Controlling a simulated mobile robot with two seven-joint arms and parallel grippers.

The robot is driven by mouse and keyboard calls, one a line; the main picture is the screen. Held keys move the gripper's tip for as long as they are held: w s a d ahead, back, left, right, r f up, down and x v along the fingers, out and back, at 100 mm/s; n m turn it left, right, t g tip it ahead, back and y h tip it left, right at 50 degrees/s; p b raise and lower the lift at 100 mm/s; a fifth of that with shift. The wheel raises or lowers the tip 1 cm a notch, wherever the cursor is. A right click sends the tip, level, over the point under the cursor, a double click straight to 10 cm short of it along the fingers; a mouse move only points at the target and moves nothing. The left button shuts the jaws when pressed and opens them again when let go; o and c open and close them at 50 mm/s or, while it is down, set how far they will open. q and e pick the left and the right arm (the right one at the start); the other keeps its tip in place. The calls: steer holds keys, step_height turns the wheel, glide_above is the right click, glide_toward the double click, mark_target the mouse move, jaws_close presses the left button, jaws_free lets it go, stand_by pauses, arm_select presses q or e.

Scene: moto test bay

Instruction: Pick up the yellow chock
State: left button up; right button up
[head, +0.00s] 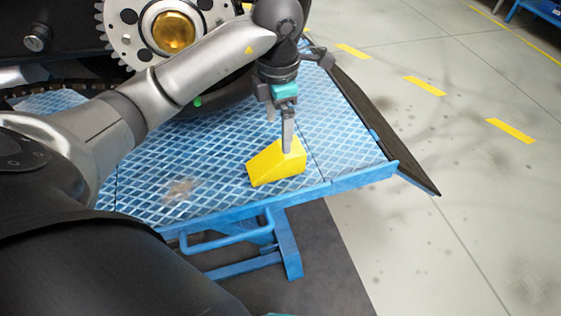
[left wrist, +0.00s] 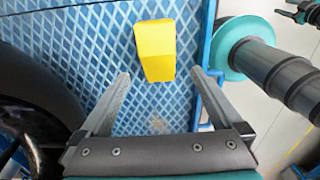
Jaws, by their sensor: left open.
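The yellow chock (head: 277,163) is a wedge-shaped block on the blue lift platform (head: 345,140), close to its near edge. My left gripper (head: 288,135) is open above it, fingers pointing down, and in the head view one finger overlaps the chock's tall end. In the left wrist view the chock (left wrist: 155,52) lies ahead of my left gripper's fingertips (left wrist: 160,73), roughly between their lines. Nothing is held. The gap between fingers and chock is hard to judge. My right gripper cannot be made out.
A motorcycle with a toothed sprocket (head: 130,38) stands on the platform at the back left. Its dark tyre (left wrist: 35,95) is at the left of the wrist view. A dark ramp flap (head: 375,115) borders the platform's right side. The grey floor on the right is clear.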

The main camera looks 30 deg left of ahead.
mark_target(280, 151)
arm_select(q)
step_height(280, 151, down, 5)
steer(key=shift+f+b, duration=0.2)
steer(key=shift+b, duration=0.4)
steer(key=shift+w+f+b, duration=0.15)
steer(key=shift+f+b, duration=0.25)
steer(key=shift+f, duration=0.55)
steer(key=shift+w+f+b, duration=0.1)
steer(key=shift+f+b, duration=0.25)
steer(key=shift+f, duration=0.6)
steer(key=shift+f+b, duration=0.45)
steer(key=shift+f, duration=0.85)
arm_select(e)
steer(key=w+a+r, duration=0.1)
steer(key=w+a, duration=0.2)
steer(key=w, duration=0.3)
steer(key=shift+w, duration=0.3)
steer(key=shift+r, duration=0.1)
arm_select(q)
steer(key=shift+r, duration=0.1)
jaws_close()
